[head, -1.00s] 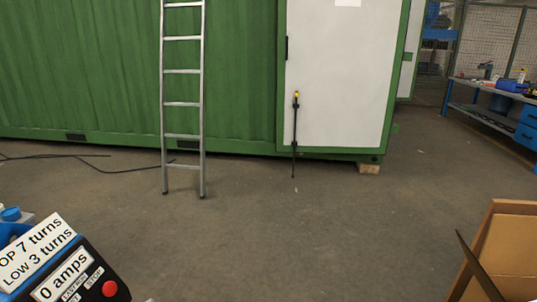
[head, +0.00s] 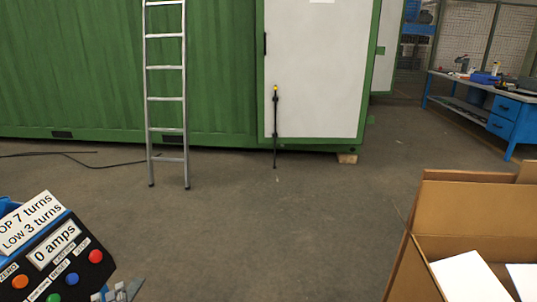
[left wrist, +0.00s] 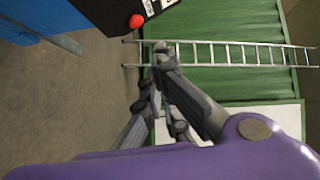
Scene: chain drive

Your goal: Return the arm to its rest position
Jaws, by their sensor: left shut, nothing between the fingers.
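My left gripper (head: 128,290) shows only as a few grey parts at the bottom edge of the head view, just right of the control box (head: 55,245). In the left wrist view my left gripper (left wrist: 160,52) is shut, with nothing between its fingers. Its fingertips point toward the ladder and the green container in the background. My right gripper is in neither view.
An open cardboard box (head: 425,225) with white sheets stands at the lower right. A ladder (head: 165,98) leans on the green container (head: 85,70). A blue workbench (head: 510,112) stands at the back right. The floor (head: 270,230) between is clear.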

